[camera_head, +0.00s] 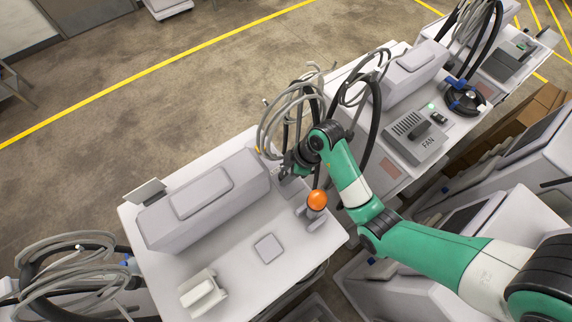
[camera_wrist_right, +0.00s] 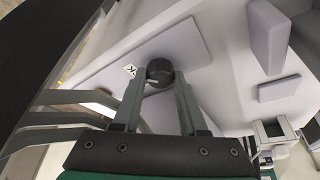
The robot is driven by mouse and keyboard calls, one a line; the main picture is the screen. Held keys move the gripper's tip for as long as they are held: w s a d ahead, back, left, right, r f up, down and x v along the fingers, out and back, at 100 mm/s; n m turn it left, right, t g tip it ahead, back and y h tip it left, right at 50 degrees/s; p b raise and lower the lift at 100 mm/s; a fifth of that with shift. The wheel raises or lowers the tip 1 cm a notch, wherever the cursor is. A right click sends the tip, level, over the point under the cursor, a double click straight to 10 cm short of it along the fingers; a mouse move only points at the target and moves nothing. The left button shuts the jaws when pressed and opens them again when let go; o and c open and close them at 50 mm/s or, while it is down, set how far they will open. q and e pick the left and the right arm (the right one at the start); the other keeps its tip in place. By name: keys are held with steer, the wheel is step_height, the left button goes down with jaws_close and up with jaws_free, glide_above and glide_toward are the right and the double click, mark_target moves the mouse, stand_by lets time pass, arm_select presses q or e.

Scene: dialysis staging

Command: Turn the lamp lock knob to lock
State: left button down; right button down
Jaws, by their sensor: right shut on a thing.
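A round black knob (camera_wrist_right: 159,71) sits on a grey panel (camera_wrist_right: 188,48) in the right wrist view, beside a small white label with a dark mark. I take it for the lamp lock knob. My right gripper (camera_wrist_right: 158,82) is shut on it, one finger on each side. In the head view my right gripper (camera_head: 287,165) is at the back right of the near white cart, beside looped hoses, and the knob is hidden there. I cannot read which way the knob is set. My left gripper is not in view.
An orange ball-topped part (camera_head: 317,200) stands on the white cart (camera_head: 235,262), close to my right arm. A long grey housing (camera_head: 205,200) lies left of the gripper. Looped hoses (camera_head: 285,122) rise behind it. A unit marked FAN (camera_head: 415,137) is on the neighbouring cart.

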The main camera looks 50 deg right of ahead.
steer(key=shift+m, duration=0.6)
steer(key=shift+c, duration=2.2)
jaws_free()
